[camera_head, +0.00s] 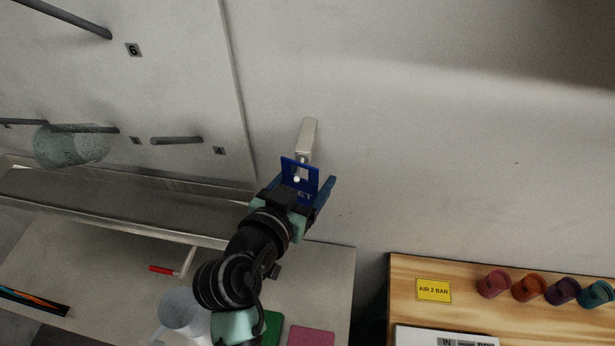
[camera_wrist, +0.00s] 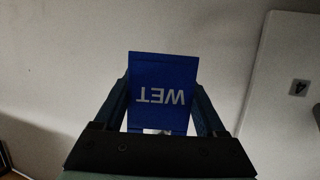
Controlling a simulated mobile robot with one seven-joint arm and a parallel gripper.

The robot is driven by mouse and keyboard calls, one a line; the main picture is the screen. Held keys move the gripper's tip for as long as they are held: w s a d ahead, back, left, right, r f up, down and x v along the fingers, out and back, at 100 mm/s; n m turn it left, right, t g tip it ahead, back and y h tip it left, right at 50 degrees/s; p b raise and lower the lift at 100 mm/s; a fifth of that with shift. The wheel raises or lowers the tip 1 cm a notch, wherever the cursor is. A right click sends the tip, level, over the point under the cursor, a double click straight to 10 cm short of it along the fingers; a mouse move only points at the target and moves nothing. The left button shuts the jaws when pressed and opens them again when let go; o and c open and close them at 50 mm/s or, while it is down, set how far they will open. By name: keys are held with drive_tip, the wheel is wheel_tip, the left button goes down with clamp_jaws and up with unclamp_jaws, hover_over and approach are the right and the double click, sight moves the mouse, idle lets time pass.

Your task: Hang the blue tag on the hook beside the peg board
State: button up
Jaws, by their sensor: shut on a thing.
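The blue tag (camera_head: 313,180), marked WET, is upright between the fingers of my gripper (camera_head: 297,192), which is shut on it. The pale hook (camera_head: 308,136) is on the wall just right of the peg board (camera_head: 190,80). The tag's upper part overlaps the hook's lower end. A pale opening and a small bright tip show at the tag; I cannot tell whether the tip passes through the hole. In the wrist view the tag (camera_wrist: 163,75) appears upside down between the fingers of my gripper (camera_wrist: 162,108), with a pale bit at its lower edge.
A metal ledge (camera_head: 120,205) runs below. A wooden bench (camera_head: 550,325) with several coloured cups stands lower right. The wall right of the hook is clear.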

drive_tip(key=o, duration=1.2)
drive_tip(key=shift+o, duration=0.2)
drive_tip(key=shift+s+a+r+b, duration=0.1)
drive_tip(key=shift+s+a+b, duration=0.2)
drive_tip(key=shift+s, duration=0.25)
drive_tip(key=b+v, duration=0.4)
drive_tip(key=v, duration=0.8)
drive_tip(key=w+r+n+t+y, duration=0.15)
drive_tip(key=w+r+t, duration=0.25)
drive_tip(key=r, duration=0.7)
drive_tip(key=w+r+n+t+y, duration=0.1)
drive_tip(key=w+r+t+y, duration=0.2)
drive_tip(key=r, duration=0.7)
drive_tip(key=s+d+r+n+t+y, duration=0.1)
drive_tip(key=s+d+r+t, duration=0.1)
drive_tip(key=r, duration=0.7)
drive_tip(key=s+d+r+n+t+y, duration=0.1)
drive_tip(key=s+d+r+t, duration=0.1)
drive_tip(key=s+r+t, duration=0.3)
wheel_tip(320, 180, up, 5)
drive_tip(key=shift+d+f+n, duration=0.15)
drive_tip(key=shift+d+n, duration=0.05)
drive_tip(key=shift+n, duration=0.15)
